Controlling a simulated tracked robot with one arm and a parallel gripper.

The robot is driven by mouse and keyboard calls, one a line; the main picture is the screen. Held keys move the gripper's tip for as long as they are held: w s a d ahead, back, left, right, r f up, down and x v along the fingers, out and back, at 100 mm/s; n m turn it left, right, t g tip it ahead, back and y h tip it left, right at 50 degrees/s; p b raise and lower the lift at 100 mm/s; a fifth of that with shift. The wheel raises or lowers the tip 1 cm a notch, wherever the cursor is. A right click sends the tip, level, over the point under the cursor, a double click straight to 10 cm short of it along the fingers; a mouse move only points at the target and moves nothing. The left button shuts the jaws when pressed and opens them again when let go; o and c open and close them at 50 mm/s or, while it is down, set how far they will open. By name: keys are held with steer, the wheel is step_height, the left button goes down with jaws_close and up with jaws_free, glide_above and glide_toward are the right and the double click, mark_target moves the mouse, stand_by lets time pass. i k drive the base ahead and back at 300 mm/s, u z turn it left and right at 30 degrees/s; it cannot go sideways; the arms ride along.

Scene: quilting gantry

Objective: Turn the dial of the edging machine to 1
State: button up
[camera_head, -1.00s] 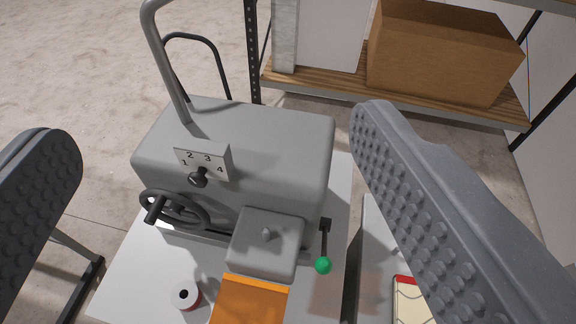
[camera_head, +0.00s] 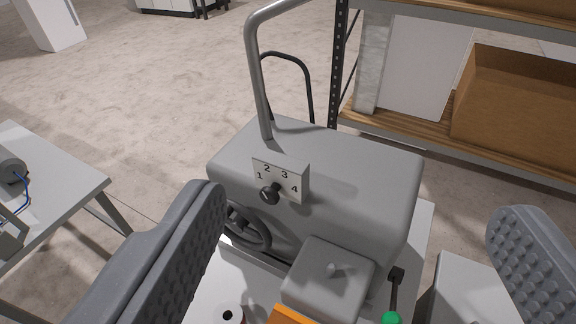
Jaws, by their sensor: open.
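The edging machine (camera_head: 340,165) is a grey rounded box on a light table, with a bent metal tube rising from its top. My gripper (camera_head: 355,235) is open and empty. Its left finger is left of and below the dial, and its right finger is right of the machine. Neither finger appears to touch the dial.
A dark handwheel (camera_head: 246,228) is partly hidden behind the left finger. A green-knobbed lever (camera_head: 391,318), a spool (camera_head: 228,314) and orange fabric (camera_head: 290,316) are at the front. A shelf with a cardboard box (camera_head: 520,105) stands behind right. Another table (camera_head: 60,180) is at left.

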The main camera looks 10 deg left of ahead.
mark_target(270, 196)
steer(key=z, duration=1.55)
steer(key=k, duration=1.3)
steer(key=u, duration=0.45)
steer(key=i, duration=1)
